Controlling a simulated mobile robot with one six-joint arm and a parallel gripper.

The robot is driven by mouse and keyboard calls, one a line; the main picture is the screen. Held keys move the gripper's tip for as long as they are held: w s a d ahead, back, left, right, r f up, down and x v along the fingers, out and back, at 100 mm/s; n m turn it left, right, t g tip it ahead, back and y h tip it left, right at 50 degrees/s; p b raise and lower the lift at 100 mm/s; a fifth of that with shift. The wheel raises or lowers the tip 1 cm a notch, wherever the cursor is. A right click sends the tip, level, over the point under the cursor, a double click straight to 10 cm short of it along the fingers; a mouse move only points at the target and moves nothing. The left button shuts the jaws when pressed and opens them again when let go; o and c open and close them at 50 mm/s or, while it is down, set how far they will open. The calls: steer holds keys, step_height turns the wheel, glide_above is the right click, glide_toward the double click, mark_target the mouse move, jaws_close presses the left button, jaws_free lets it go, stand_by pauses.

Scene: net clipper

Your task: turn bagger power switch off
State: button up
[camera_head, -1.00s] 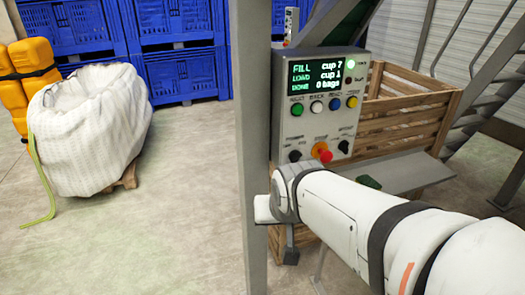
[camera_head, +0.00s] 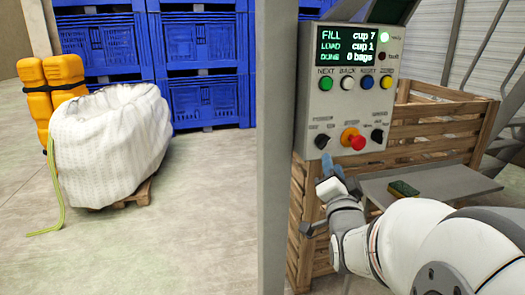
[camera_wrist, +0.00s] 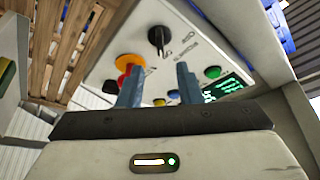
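The grey bagger control panel (camera_head: 318,100) hangs on a post, with a lit screen (camera_head: 345,46) reading FILL cup 7, LOAD cup 1, DONE 0 bags. On its bottom row are a left black rotary knob (camera_head: 322,141), a red stop button on a yellow base (camera_head: 356,141) and a right black knob (camera_head: 377,135). The labels are too small to tell which knob is power. My gripper (camera_head: 334,168) is just below the left knob. In the wrist view, its blue fingers (camera_wrist: 158,82) are apart and empty, with a black knob (camera_wrist: 158,38) beyond them, touching neither.
A grey post (camera_head: 275,150) stands just left of the panel. A wooden crate (camera_head: 432,130) is behind it. A grey shelf (camera_head: 440,182) holds a green sponge (camera_head: 404,188) below right. A white bulk bag (camera_head: 105,145) stands left; open floor lies between.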

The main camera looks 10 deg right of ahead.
mark_target(327, 144)
steer(key=shift+p+x, duration=3.45)
steer(key=shift+x, duration=0.35)
steer(key=shift+a+r, duration=0.1)
steer(key=shift+c, duration=0.4)
jaws_close()
